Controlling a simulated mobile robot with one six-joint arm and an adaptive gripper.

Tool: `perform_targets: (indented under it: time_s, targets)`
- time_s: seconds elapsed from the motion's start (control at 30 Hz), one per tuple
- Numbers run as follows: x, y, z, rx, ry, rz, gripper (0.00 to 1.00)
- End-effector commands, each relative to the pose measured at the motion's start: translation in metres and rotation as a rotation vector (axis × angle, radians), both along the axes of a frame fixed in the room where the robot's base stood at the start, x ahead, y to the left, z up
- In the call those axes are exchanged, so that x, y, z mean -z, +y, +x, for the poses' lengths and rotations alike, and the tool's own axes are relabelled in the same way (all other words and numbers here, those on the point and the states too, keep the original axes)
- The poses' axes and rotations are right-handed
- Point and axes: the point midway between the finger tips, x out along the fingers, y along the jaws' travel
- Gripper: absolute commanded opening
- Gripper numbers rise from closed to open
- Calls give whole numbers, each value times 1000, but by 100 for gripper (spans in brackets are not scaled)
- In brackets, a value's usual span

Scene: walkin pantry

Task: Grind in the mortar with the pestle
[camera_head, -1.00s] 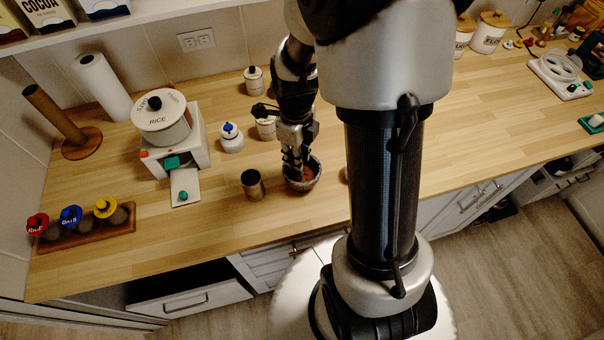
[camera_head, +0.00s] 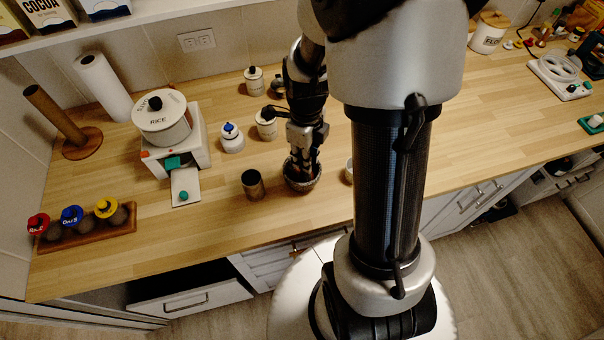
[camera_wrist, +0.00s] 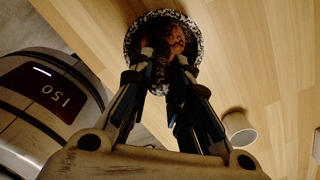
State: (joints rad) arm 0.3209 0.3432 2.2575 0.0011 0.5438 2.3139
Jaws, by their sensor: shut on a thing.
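The mortar (camera_head: 316,184) is a speckled black-and-white bowl on the wooden counter. It also shows in the wrist view (camera_wrist: 197,30), with something reddish-brown inside. My gripper (camera_head: 300,166) points down into the bowl from above. In the wrist view my gripper (camera_wrist: 164,64) is shut on the pestle (camera_wrist: 161,72), a dark speckled shaft between the fingertips. The pestle's lower end is inside the bowl, but its tip is hidden, so I cannot tell how it touches the contents.
A dark metal cup (camera_head: 253,185) stands just left of the mortar. A small white cup (camera_wrist: 238,127) stands to its right. Small lidded jars (camera_head: 231,138) and a white dispenser (camera_head: 172,140) stand behind and left. The counter in front of the mortar is clear.

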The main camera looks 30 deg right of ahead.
Motion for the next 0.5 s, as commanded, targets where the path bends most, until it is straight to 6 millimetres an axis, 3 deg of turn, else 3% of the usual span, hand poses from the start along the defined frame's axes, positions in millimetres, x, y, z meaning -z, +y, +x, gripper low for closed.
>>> perform_targets:
  time_s: [0.5]
  targets:
    - [-1,-9,10,0,-3,-1,0]
